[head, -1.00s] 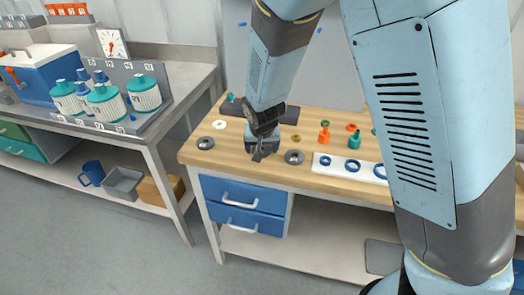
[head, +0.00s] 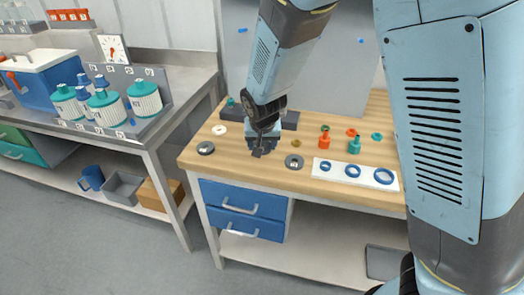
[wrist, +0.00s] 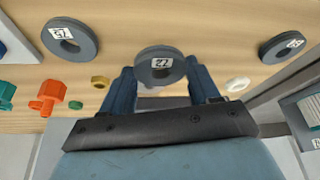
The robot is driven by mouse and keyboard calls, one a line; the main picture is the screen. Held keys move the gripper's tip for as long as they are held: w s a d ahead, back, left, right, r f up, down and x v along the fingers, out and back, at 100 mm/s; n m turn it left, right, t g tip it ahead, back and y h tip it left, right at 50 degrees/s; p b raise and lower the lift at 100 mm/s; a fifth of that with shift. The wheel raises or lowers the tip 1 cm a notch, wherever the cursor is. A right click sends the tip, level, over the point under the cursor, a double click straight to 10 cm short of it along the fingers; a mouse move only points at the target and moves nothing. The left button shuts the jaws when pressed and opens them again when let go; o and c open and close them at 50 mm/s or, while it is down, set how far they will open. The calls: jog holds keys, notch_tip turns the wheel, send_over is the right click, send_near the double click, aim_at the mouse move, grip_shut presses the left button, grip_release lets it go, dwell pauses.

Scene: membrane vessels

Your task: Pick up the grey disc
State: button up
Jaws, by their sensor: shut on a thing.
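A grey disc with a white label reading 22 (wrist: 160,66) is between the two blue fingers of my gripper (wrist: 160,80) in the wrist view. My gripper is shut on it. In the head view my gripper (head: 259,151) is low over the front part of the wooden bench; the held disc is hard to make out there, and I cannot tell whether it is clear of the top. Two other grey discs lie on the bench: one to the right (head: 294,161), labelled 37 in the wrist view (wrist: 70,37), and one to the left (head: 205,148), also in the wrist view (wrist: 282,47).
A grey side bench (head: 178,100) is at the left.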

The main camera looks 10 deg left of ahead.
jog(key=s+d+r, duration=0.9)
jog(key=s+r, duration=0.1)
jog(key=r, duration=0.3)
jog(key=shift+d+r, duration=0.15)
dwell(0.7)
